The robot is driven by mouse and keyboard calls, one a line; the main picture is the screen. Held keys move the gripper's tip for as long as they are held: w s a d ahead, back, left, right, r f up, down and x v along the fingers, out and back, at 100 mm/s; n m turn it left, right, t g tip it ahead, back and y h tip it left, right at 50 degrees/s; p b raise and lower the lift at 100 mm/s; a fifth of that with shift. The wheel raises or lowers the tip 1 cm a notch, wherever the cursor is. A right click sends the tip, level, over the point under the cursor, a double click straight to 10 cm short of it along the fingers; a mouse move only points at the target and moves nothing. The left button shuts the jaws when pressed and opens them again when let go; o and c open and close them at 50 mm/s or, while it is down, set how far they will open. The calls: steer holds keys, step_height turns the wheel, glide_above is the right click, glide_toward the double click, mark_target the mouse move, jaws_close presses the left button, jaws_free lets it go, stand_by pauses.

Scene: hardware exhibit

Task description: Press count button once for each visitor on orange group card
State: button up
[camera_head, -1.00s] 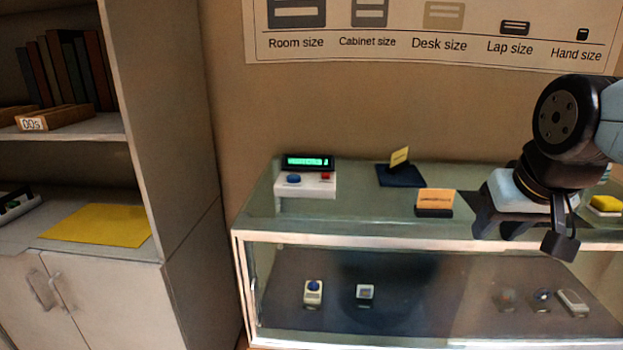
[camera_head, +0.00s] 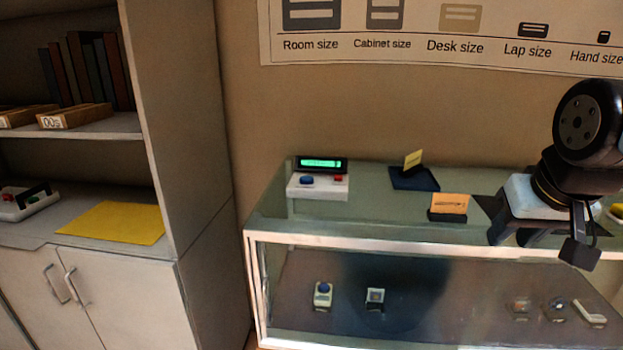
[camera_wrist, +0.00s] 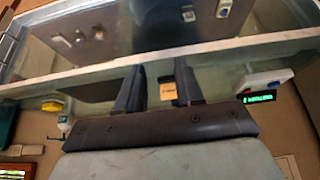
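An orange card (camera_head: 450,204) with small, unreadable print stands in a dark holder on the glass display case. To its left is a white counter box with a blue button (camera_head: 307,180), a red button (camera_head: 338,178) and a green-lit display (camera_head: 321,163) whose digits I cannot read. Labels on the buttons are not legible. My gripper (camera_head: 546,238) is above the right part of the case, right of the card, apart from the box. In the wrist view my gripper (camera_wrist: 157,82) has its fingers spread and empty, with the orange card (camera_wrist: 168,91) seen between them.
A yellow card (camera_head: 413,159) stands on a dark base behind the orange card. Small exhibits sit inside the glass case (camera_head: 345,240). The case top between is mostly clear.

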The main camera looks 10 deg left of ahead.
jaws_close()
stand_by(1.6)
